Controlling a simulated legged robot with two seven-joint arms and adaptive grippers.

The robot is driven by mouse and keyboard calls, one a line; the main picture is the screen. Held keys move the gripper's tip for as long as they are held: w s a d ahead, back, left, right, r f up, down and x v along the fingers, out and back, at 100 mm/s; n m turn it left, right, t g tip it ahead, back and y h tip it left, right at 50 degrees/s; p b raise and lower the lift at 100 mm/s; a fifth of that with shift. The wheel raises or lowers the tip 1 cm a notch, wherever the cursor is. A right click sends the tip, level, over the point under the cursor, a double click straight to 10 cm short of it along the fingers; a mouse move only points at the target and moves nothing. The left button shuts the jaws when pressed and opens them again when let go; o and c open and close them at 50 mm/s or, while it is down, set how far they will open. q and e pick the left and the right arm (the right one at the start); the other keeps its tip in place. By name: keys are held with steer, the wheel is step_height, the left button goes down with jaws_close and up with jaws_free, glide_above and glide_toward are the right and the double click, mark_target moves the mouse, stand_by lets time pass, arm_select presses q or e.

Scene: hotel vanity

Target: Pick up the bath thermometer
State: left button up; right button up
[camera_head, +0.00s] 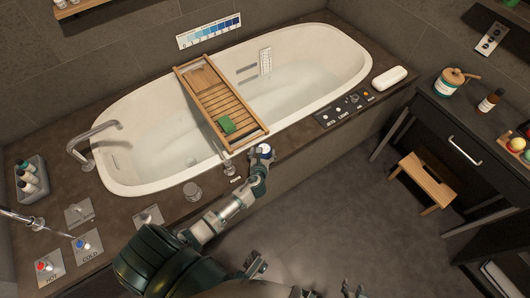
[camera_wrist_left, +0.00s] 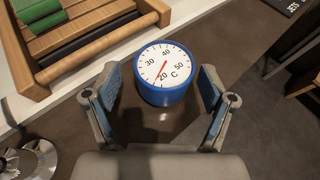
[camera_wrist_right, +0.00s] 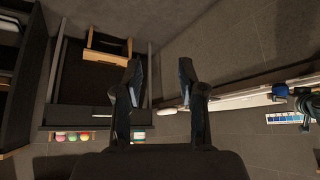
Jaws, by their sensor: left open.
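The bath thermometer (camera_wrist_left: 164,73) is a round blue body with a white dial marked in °C. It stands on the dark tub surround, dial up, near the end of the wooden bath tray. My left gripper (camera_wrist_left: 160,95) is open, with one finger on each side of the thermometer and a visible gap on both sides. In the head view the thermometer (camera_head: 265,149) shows just beyond my left gripper (camera_head: 262,162), which partly covers it. My right gripper (camera_wrist_right: 160,78) is open and empty in the right wrist view, away from the tub.
A control panel (camera_head: 343,109) and a white soap-like bar (camera_head: 390,78) lie to the right.

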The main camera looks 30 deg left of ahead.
mark_target(265, 146)
arm_select(q)
steer(key=b+x, duration=0.1)
steer(key=x, duration=0.3)
steer(key=shift+w+d+f+b, duration=0.15)
steer(key=shift+f+b, duration=0.05)
steer(key=shift+b, duration=0.15)
steer(key=shift+w, duration=0.2)
steer(key=shift+r, duration=0.1)
steer(key=c, duration=1.2)
arm_select(e)
steer(key=w+a+r+t+y, duration=0.1)
steer(key=w+a+r+t, duration=0.1)
steer(key=w+t, duration=0.2)
steer(key=shift+w+a+r, duration=0.15)
steer(key=shift+w+r, duration=0.15)
steer(key=shift+w, duration=0.7)
